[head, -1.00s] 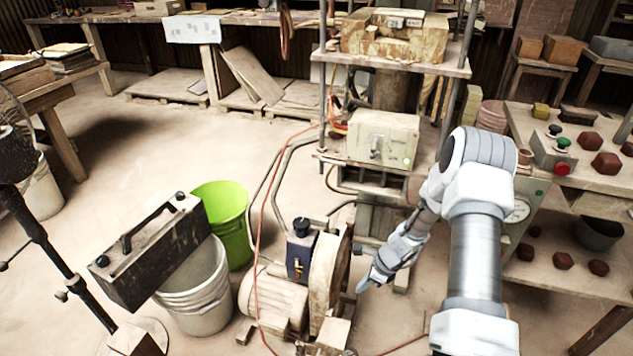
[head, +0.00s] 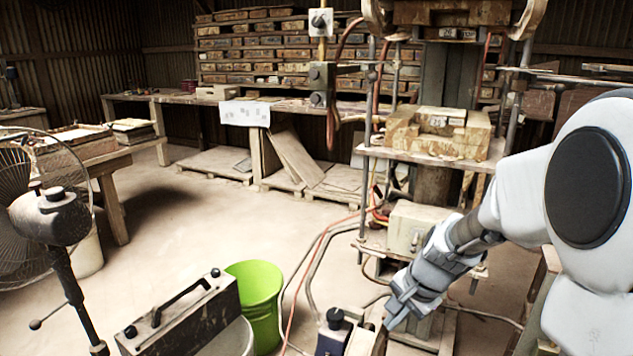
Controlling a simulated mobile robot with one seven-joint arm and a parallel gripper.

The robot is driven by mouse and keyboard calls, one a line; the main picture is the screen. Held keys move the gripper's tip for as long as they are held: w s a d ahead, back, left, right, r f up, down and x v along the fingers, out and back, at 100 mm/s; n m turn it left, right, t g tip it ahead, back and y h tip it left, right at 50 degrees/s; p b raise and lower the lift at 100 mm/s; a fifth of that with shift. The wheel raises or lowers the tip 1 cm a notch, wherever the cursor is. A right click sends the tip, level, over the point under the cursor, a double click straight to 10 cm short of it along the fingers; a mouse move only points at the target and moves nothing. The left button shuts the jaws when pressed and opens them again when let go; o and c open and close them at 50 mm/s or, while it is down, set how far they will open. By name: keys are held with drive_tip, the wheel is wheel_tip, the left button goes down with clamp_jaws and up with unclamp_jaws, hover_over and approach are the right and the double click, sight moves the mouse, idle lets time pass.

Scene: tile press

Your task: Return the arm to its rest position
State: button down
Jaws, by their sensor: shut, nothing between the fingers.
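My gripper (head: 392,316) is at the lower middle right of the head view, at the end of my white and grey arm. Its fingers point down and to the left, and it looks empty. It appears in front of the lower part of the tile press (head: 433,150), above the motor unit with a black knob (head: 335,318). My arm comes in from the right edge and hides much of the right side of the scene.
A fan (head: 45,205) stands at far left. A workbench (head: 175,100) runs along the back, with pallets below. The floor at centre left is clear.

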drive_tip(key=s+a+r+n+t+h, duration=0.1)
drive_tip(key=s+r+n, duration=0.5)
drive_tip(key=s, duration=0.4)
drive_tip(key=s+r+n+t+h, duration=0.1)
drive_tip(key=s+r+n, duration=0.4)
drive_tip(key=s+r, duration=0.4)
wheel_tip(320, 180, up, 18)
drive_tip(key=s+p, duration=0.1)
drive_tip(key=p, duration=1.8)
drive_tip(key=shift+s+r, duration=0.15)
drive_tip(key=shift+s, duration=0.15)
drive_tip(key=shift+a, duration=0.15)
